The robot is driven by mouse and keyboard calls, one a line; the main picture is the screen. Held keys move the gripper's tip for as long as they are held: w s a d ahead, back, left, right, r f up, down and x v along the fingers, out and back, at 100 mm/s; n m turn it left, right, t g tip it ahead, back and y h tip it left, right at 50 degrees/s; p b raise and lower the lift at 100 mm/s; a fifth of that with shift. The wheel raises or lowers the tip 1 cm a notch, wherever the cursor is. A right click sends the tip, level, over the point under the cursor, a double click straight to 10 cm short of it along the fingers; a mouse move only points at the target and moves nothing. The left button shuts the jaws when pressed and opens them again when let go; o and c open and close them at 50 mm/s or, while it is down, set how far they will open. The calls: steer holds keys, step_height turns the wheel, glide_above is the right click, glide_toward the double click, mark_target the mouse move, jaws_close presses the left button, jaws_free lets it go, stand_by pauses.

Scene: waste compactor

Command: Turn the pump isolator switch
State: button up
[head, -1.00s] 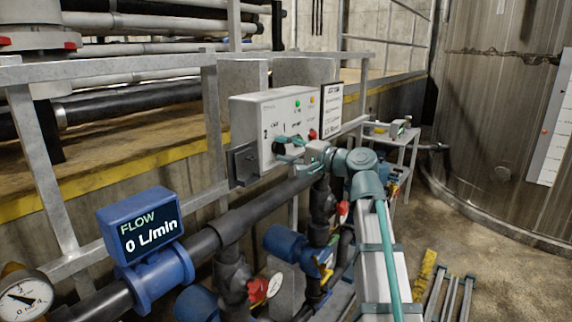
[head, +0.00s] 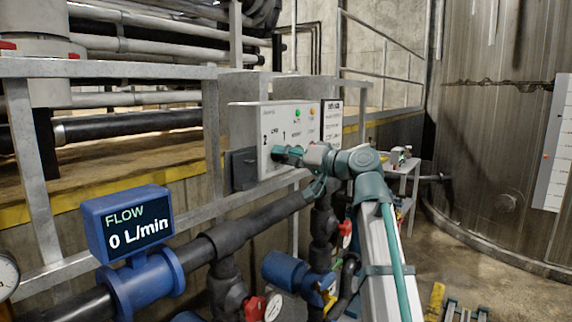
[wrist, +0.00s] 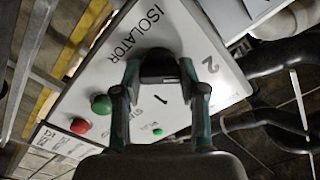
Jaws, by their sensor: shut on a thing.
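The isolator panel (head: 268,121) is a pale box mounted on the railing, with markings 1 and 2 on its face. In the wrist view its face (wrist: 215,95) carries the word ISOLATOR and a 2. The black isolator switch knob (wrist: 159,66) sits between the two teal fingers of my gripper (wrist: 160,80), which is shut on it. In the head view my gripper (head: 284,153) reaches the panel face from the right, and the knob is mostly hidden. A green button (wrist: 101,104), a red button (wrist: 79,126) and a green lamp (wrist: 157,132) show beside the fingers.
A blue flow meter (head: 130,223) reading 0 L/min sits on the dark pipe at front left. Pipes, a blue valve body (head: 286,271) and red handles crowd below the panel. The metal railing (head: 110,68) runs behind. A large tank (head: 500,130) stands right.

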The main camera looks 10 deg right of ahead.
stand_by(0.3)
steer(key=o, duration=1.1)
steer(key=shift+o, duration=0.2)
steer(key=shift+s+d, duration=0.1)
steer(key=v, duration=1.1)
steer(key=shift+s+d, duration=0.25)
steer(key=shift+s, duration=0.05)
